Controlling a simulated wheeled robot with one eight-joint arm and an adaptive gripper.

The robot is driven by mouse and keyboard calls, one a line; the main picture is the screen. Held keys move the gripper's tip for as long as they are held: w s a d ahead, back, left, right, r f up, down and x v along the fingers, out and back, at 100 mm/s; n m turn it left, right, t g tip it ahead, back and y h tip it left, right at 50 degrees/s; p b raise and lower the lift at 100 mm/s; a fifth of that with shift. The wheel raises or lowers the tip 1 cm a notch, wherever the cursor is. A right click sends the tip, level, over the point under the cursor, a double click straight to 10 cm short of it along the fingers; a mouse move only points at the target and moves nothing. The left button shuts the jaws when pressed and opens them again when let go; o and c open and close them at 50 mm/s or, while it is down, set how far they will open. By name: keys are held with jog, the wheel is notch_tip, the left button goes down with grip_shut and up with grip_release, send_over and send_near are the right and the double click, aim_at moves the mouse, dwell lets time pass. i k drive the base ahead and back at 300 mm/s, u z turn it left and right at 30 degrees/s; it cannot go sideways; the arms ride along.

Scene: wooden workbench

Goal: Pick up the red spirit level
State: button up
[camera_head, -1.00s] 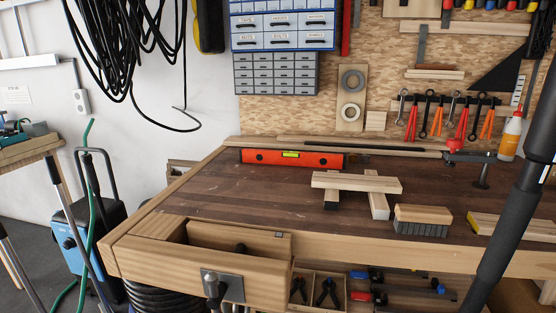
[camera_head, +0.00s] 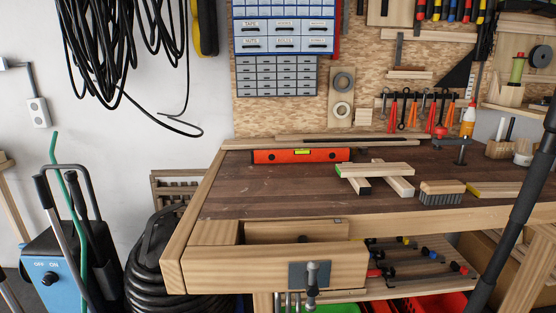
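The red spirit level (camera_head: 301,155) lies along the back of the wooden workbench (camera_head: 250,190), left of the middle. It is long, orange-red, with a yellow-green vial near its centre and dark ends. It rests near the wooden strips at the bench's back edge, and nothing covers its front face. My gripper is not in view. A dark slanted bar, which looks like part of my arm, crosses the right edge of the view.
Crossed wood pieces (camera_head: 375,170) and a brush (camera_head: 441,192) lie right of the level. A vise (camera_head: 311,280) juts from the bench front. A blue machine (camera_head: 62,262) and coiled black hose (camera_head: 160,255) stand left. The bench top before the level is clear.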

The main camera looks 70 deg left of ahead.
aim_at(298, 155)
jog(key=k, duration=1.5)
jog(key=u, duration=1.5)
jog(key=i, duration=1)
